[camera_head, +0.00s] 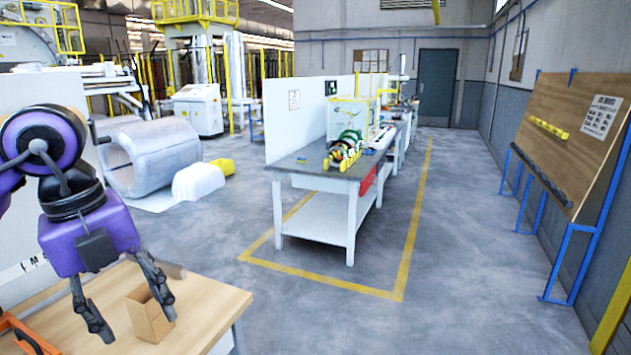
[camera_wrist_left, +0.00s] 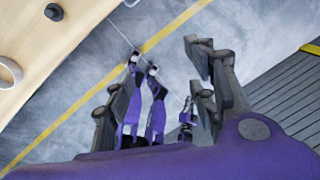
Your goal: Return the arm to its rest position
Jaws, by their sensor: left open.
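My left arm comes in from the left in the head view. Its purple gripper (camera_head: 137,318) points down with its two dark fingers spread apart, over the front part of a wooden table (camera_head: 215,302). In the head view a small open cardboard box (camera_head: 152,322) stands on this table, partly overlapped by the fingers. In the left wrist view the gripper (camera_wrist_left: 165,62) is open, and nothing is held between its fingers. My right gripper cannot be made out in either view.
A workbench (camera_head: 325,178) with coloured items stands ahead, inside a yellow floor line. A wrapped coil (camera_head: 158,158) lies on the floor at left. A wooden board (camera_head: 565,130) on a blue frame stands at right. The grey floor between is clear.

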